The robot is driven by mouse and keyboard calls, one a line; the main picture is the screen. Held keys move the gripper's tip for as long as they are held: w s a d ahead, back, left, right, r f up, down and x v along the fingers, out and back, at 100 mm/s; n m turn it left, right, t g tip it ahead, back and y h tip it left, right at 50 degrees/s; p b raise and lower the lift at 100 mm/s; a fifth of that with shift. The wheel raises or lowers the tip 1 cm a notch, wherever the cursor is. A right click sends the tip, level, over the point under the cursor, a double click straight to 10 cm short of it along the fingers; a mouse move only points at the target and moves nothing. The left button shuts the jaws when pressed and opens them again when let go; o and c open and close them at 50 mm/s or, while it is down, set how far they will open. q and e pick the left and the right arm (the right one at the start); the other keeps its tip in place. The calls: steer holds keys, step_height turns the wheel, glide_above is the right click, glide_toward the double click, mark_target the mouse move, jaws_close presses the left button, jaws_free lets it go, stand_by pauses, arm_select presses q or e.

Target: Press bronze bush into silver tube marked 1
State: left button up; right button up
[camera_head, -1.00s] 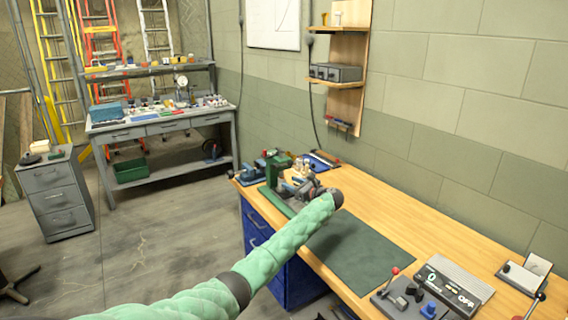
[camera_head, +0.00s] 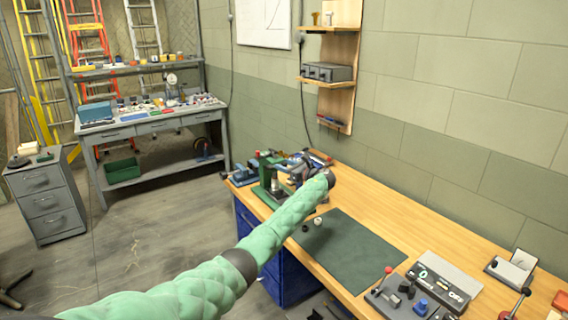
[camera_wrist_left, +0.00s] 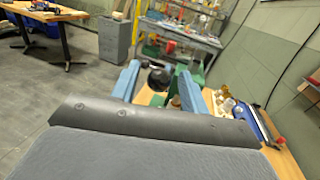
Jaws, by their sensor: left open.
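My left gripper (camera_head: 292,164) reaches over the bench toward the green press (camera_head: 264,168) at its far end. In the left wrist view its blue fingers (camera_wrist_left: 158,88) are apart. A dark round knob (camera_wrist_left: 157,78) shows between or just beyond them; I cannot tell if they touch it. A pale cylinder (camera_head: 275,186) stands at the press base; no mark can be read on it. A small pale piece (camera_head: 318,221) and a small dark piece (camera_head: 306,228) lie on the dark green mat (camera_head: 350,251). I cannot make out which piece is the bronze bush. My right gripper is not in view.
A control box (camera_head: 440,285) and a red-knobbed lever (camera_head: 388,270) stand at the bench's near right. A wall shelf (camera_head: 328,83) hangs above the bench. A grey cabinet (camera_head: 44,195) and a cluttered grey workbench (camera_head: 150,124) stand behind. Most of the mat is clear.

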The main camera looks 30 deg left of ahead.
arm_select(q)
steer(key=shift+a, duration=0.35)
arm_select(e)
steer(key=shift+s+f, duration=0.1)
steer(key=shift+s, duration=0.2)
arm_select(q)
jaws_close()
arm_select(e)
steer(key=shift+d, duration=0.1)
arm_select(q)
steer(key=shift+r, duration=0.1)
